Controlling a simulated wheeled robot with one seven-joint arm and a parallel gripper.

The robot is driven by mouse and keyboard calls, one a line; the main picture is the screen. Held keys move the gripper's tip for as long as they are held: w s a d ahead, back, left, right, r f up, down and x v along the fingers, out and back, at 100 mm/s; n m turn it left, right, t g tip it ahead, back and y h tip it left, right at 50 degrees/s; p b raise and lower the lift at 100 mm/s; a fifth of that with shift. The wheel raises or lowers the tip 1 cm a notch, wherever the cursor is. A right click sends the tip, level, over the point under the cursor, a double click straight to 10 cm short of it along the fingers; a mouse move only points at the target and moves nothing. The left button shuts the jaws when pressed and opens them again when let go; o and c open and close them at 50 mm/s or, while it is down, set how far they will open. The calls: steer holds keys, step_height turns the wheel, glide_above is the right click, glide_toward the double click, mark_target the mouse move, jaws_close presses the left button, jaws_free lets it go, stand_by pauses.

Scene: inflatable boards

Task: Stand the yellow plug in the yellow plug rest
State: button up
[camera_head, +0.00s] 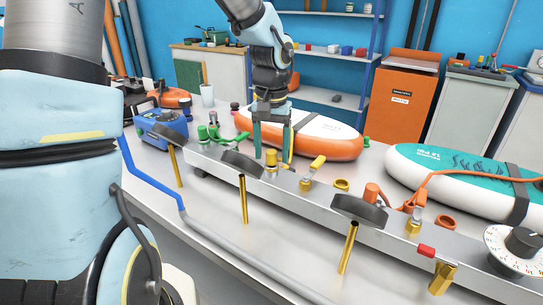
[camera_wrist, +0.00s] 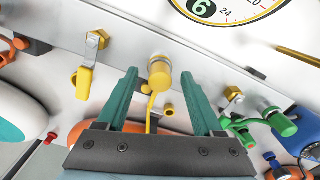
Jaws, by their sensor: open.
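The yellow plug (camera_head: 271,157) sits at a grey metal fitting on the long grey rail. It also shows in the wrist view (camera_wrist: 159,74), with a yellow strap trailing from it. My gripper (camera_head: 272,150) is open, with its green fingers on either side of the plug. In the wrist view my gripper (camera_wrist: 159,76) shows a gap between each fingertip and the plug. A yellow ring on the rail, seemingly the yellow plug rest (camera_head: 342,185), is right of the yellow-handled valve. It looks empty.
The yellow valve handle (camera_head: 318,163) stands close to the right of my gripper. An orange plug (camera_head: 372,193) and an orange ring (camera_head: 446,222) are farther right on the rail. Green fittings (camera_head: 208,132) are to the left. An orange-and-white board (camera_head: 325,135) lies behind.

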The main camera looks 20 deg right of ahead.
steer(key=shift+f, duration=0.5)
jaws_close()
stand_by(0.3)
